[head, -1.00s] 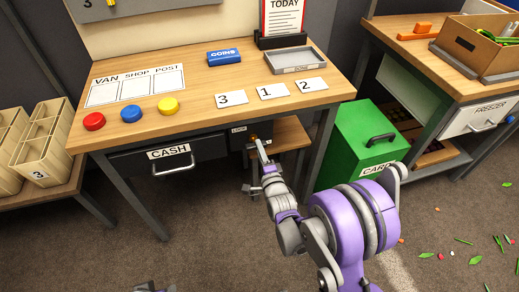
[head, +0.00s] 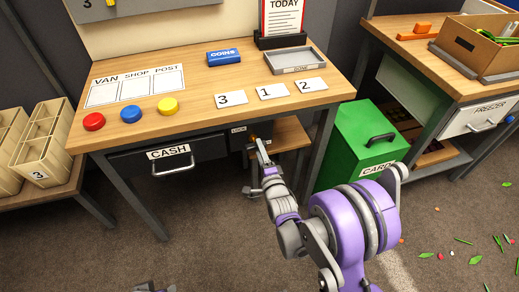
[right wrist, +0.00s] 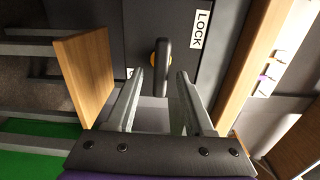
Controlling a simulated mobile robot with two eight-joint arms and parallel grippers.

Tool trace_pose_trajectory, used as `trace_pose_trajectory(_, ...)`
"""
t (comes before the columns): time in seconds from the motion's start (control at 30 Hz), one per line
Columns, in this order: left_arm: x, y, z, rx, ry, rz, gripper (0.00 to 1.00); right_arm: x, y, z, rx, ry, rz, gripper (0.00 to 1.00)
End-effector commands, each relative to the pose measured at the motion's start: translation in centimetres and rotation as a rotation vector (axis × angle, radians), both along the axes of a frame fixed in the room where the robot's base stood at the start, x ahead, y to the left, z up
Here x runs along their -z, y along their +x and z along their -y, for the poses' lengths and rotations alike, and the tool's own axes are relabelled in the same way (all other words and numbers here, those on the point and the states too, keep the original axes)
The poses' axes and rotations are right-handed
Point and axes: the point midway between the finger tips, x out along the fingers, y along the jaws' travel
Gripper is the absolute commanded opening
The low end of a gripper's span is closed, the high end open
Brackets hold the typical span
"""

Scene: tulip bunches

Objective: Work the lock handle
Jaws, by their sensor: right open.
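The lock handle (right wrist: 163,66) is a dark bar on an orange-yellow pivot, on the dark lock panel (right wrist: 195,75) under the wooden desk. In the right wrist view the bar stands upright beside the LOCK label (right wrist: 201,29). My right gripper (right wrist: 161,74) is open, with one finger on each side of the handle's lower part. I cannot tell whether either finger touches it. In the head view my right gripper (head: 261,151) is at the lock panel (head: 238,139) and hides most of the handle. A grey piece, probably my left gripper (head: 154,287), just shows at the bottom edge.
The CASH drawer (head: 170,161) is left of the lock and looks shut. A wooden shelf (head: 287,134) is close on the right. A green CARD bin (head: 365,145) stands further right. Buttons, number cards and a grey tray (head: 295,61) are on the desk (head: 190,85).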

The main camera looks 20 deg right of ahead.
Motion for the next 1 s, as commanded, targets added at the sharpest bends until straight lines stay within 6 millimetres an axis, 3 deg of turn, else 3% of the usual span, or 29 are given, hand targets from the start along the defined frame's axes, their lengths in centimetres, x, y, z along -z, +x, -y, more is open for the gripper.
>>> trace_pose_trajectory(0.3, -0.5, -0.1, 0.0, 0.0, 0.0, 0.001, 0.5, -0.1, -6.1, 0.0, 0.0, 0.0, 0.0, 0.53)
trace_pose_trajectory(0.5, -0.5, -0.1, 0.0, 0.0, 0.0, 0.001, 0.5, 0.0, -9.1, 0.0, 0.0, 0.0, 0.0, 0.53)
trace_pose_trajectory(0.7, -0.5, -0.1, 0.0, 0.0, 0.0, 0.001, 0.5, 0.0, -10.2, 0.0, 0.0, 0.0, 0.0, 0.53)
trace_pose_trajectory(1.0, -0.5, -0.1, 0.0, 0.0, 0.0, 0.001, 0.5, 0.0, -10.2, 0.0, 0.0, 0.0, 0.0, 0.53)
